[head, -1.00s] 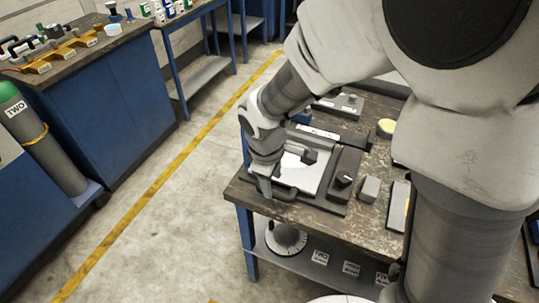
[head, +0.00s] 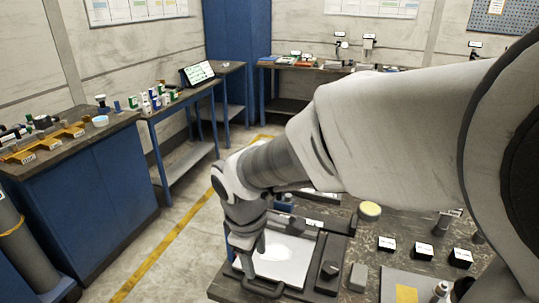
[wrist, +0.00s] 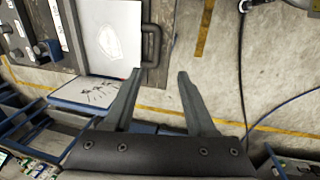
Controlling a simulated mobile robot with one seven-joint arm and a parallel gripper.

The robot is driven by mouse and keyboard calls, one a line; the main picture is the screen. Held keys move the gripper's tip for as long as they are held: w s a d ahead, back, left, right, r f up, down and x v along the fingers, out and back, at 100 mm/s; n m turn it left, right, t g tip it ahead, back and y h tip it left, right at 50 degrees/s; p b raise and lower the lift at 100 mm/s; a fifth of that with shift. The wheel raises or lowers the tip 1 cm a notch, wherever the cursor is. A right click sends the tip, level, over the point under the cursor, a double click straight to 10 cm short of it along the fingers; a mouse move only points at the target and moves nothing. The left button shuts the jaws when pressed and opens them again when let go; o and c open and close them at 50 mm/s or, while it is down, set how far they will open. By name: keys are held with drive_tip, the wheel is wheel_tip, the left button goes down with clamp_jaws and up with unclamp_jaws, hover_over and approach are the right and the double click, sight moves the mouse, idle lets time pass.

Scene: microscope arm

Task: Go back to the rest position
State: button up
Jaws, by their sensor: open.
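My gripper (head: 258,278) hangs from the bent arm over the front left part of the near table in the head view. The wrist partly hides the device in the head view, and I cannot tell how high the fingertips are.
The near table (head: 400,262) holds a yellow-topped round part (head: 370,210), several small black blocks and a grey block (head: 358,277). A blue cabinet (head: 85,185) stands at the left. Open floor with a yellow line (head: 178,243) lies between them.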

drive_tip(key=s+d+r+m+t+p, duration=0.1)
drive_tip(key=s+d+r+m, duration=0.4)
drive_tip(key=d, duration=0.4)
drive_tip(key=s+d+r+m+t+p, duration=0.1)
drive_tip(key=s+d+r+m+t, duration=0.1)
drive_tip(key=s+d+r+m, duration=0.3)
drive_tip(key=d+r+m, duration=0.3)
drive_tip(key=d+m, duration=0.1)
drive_tip(key=shift+s+d+r+y+p, duration=0.15)
drive_tip(key=shift+r+y+p, duration=0.1)
drive_tip(key=shift+y+p, duration=0.1)
idle(1.5)
